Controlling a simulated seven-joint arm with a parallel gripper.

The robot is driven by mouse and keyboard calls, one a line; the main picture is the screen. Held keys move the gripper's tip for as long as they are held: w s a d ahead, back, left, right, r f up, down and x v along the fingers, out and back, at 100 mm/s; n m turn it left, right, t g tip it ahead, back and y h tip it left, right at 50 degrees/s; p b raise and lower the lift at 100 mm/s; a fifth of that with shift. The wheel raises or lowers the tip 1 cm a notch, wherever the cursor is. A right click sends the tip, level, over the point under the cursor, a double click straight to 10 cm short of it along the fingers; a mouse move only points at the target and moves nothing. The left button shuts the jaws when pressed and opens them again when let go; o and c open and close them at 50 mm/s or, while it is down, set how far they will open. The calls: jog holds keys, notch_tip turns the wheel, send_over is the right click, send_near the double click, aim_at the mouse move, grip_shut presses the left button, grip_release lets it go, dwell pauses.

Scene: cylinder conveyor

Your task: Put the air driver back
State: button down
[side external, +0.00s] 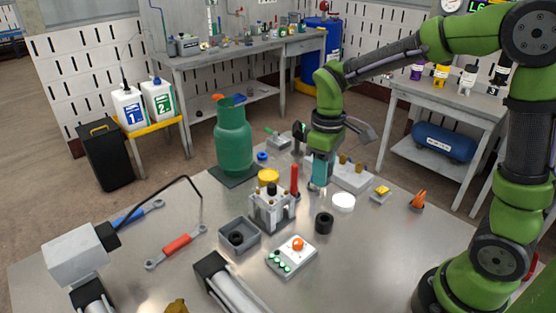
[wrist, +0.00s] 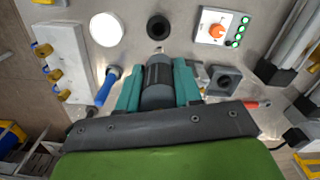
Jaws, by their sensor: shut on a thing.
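My gripper (side external: 319,172) hangs over the middle of the metal table, pointing down. In the wrist view its two teal fingers (wrist: 158,70) are shut on a dark grey cylindrical tool with a black band, which looks like the air driver (wrist: 158,94). Its narrow metal tip points away from the gripper. In the side view the fingers mostly hide the tool, and it appears held above the table. A black round holder with a hole (side external: 323,223) stands on the table just below and in front of the gripper; it also shows in the wrist view (wrist: 158,27), beyond the tip.
A white disc (side external: 343,202) lies right of the holder. A control box with an orange knob (side external: 292,255) stands in front. A fixture with a red handle (side external: 271,211) and a grey square tray (side external: 239,235) are to the left. A green cylinder (side external: 233,140) stands behind.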

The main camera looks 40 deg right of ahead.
jog(key=f, duration=0.3)
jog(key=s+f, duration=0.1)
jog(key=f, duration=0.6)
jog(key=shift+s+d+f, duration=0.1)
jog(key=shift+s+d, duration=0.1)
jog(key=shift+s, duration=0.1)
jog(key=shift+f, duration=0.15)
jog(key=c, duration=0.8)
grip_release()
jog(key=shift+o, duration=0.2)
